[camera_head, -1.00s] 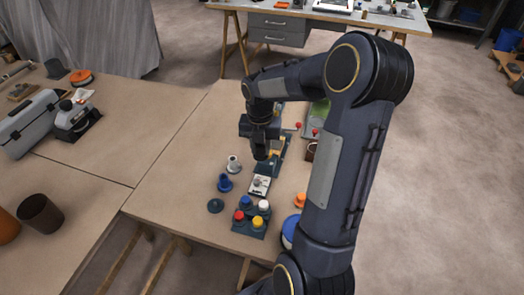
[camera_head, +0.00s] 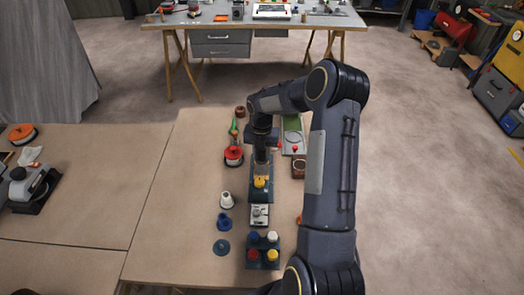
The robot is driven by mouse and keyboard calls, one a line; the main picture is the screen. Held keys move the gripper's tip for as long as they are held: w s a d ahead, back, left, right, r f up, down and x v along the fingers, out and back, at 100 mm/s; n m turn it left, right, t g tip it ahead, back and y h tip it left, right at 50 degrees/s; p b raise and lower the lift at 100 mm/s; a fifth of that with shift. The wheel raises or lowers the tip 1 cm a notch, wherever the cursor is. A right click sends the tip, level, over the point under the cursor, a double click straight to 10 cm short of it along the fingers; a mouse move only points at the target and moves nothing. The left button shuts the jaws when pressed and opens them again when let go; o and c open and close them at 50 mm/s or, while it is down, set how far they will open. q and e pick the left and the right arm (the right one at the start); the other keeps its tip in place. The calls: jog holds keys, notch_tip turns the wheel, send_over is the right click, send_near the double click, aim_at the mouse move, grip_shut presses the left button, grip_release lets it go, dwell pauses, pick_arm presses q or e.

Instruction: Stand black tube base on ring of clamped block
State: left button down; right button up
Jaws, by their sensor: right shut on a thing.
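My right gripper (camera_head: 262,154) comes in from the right over the middle of the bench, pointing down and shut on a dark piece, likely the black tube; its own fingers mostly hide it. Just below and nearer is a dark blue fixture (camera_head: 261,195) with a yellow part (camera_head: 260,183) on it and a tan piece behind. A light grey metal block (camera_head: 259,214) sits at its near end. I cannot make out which part is the clamped block or its ring, nor whether the held piece touches anything. My left gripper is not in view.
Left of the fixture stand a white cone-shaped part (camera_head: 226,200), a blue one (camera_head: 224,221) and a dark teal disc (camera_head: 221,247). A rack (camera_head: 263,256) with coloured caps is at the near edge. A red spool (camera_head: 234,156) stands further back.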

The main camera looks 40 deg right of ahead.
jog(key=b, duration=0.2)
send_over(261, 169)
jog(key=shift+f, duration=2.05)
jog(key=shift+f+b, duration=0.6)
jog(key=o, duration=0.7)
jog(key=shift+o, duration=0.2)
notch_tip(261, 169, up, 11)
jog(key=p, duration=0.7)
jog(key=shift+r, duration=0.1)
